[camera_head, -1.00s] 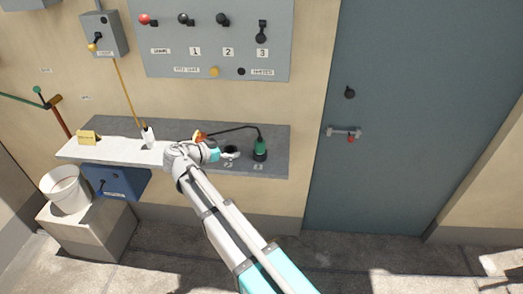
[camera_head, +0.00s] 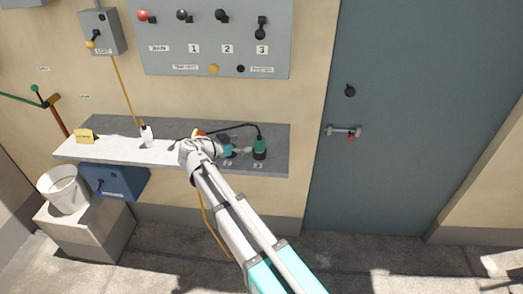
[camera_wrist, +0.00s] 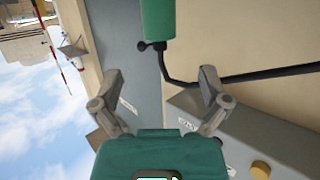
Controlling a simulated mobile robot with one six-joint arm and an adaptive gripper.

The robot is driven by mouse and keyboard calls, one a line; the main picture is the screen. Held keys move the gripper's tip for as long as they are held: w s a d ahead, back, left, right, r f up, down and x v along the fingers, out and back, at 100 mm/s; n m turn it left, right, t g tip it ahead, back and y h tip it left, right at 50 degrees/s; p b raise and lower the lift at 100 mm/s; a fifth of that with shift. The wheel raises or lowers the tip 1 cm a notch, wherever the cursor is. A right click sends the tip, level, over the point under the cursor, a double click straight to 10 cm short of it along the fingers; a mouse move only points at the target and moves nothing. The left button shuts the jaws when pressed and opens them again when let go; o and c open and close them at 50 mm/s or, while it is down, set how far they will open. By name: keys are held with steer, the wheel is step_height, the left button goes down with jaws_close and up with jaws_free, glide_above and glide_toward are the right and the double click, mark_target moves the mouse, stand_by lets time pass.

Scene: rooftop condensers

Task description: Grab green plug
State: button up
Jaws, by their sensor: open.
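The green plug (camera_head: 260,144) stands upright on the grey shelf near its right end, with a black cable leaving its top. In the wrist view the green plug (camera_wrist: 158,18) is at the top edge, cut off by the frame, beyond the fingertips and roughly in line with the gap between them. My gripper (camera_head: 247,150) is just left of the plug, low over the shelf. In the wrist view my gripper (camera_wrist: 161,74) is open, its two fingers spread with nothing between them. Whether a fingertip touches the plug cannot be told.
An orange-tipped item (camera_head: 197,133) is partly behind my arm. A switch panel (camera_head: 216,58) is above. The black cable (camera_wrist: 265,74) crosses beyond the right finger.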

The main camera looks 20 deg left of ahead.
mark_target(259, 139)
steer(key=shift+b+x, duration=0.3)
steer(key=shift+x, duration=1.25)
steer(key=shift+b+x, duration=0.8)
steer(key=shift+x, duration=1.75)
steer(key=shift+f, duration=0.1)
steer(key=c, duration=1.3)
